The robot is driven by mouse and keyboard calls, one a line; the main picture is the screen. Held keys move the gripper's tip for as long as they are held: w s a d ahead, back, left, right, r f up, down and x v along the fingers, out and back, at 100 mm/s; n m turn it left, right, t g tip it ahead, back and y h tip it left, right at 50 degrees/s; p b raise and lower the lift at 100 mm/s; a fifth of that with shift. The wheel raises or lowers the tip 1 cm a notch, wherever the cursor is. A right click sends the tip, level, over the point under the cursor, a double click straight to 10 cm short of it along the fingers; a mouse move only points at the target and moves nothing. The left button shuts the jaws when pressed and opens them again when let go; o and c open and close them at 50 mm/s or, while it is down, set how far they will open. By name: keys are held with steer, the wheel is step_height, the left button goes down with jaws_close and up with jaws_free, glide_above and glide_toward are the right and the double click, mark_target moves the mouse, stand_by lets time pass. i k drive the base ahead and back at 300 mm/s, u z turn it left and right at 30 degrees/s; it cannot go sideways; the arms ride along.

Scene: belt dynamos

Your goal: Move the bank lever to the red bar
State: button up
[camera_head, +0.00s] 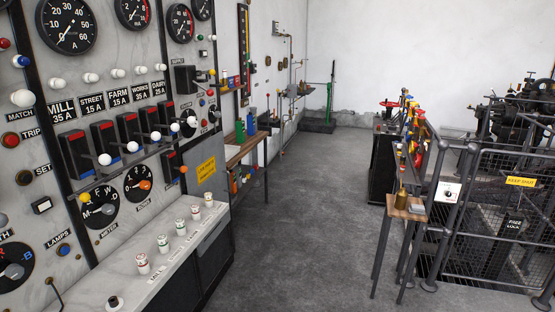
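I cannot make out any lever labelled as the bank lever, nor a plain red bar. The switchboard (107,32) fills the left side. A dial with red and blue arcs (14,268) is cut by the left edge. A tall green lever (331,95) stands upright at the back wall. Red and yellow handles (417,140) cluster at the right. My gripper is not in view.
A sloping ledge (125,281) with several small labelled posts juts from the switchboard. A wooden bench (244,148) stands beyond it. Railings (478,211) enclose dark machinery at the right, with a small wooden stand (408,209) before them. The grey floor (310,220) between is clear.

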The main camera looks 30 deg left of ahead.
mark_target(183, 169)
steer(key=u, duration=0.35)
steer(key=i, duration=1.45)
steer(key=u, duration=1.9)
steer(key=i, duration=1)
steer(key=u, duration=1.15)
steer(key=i, duration=0.7)
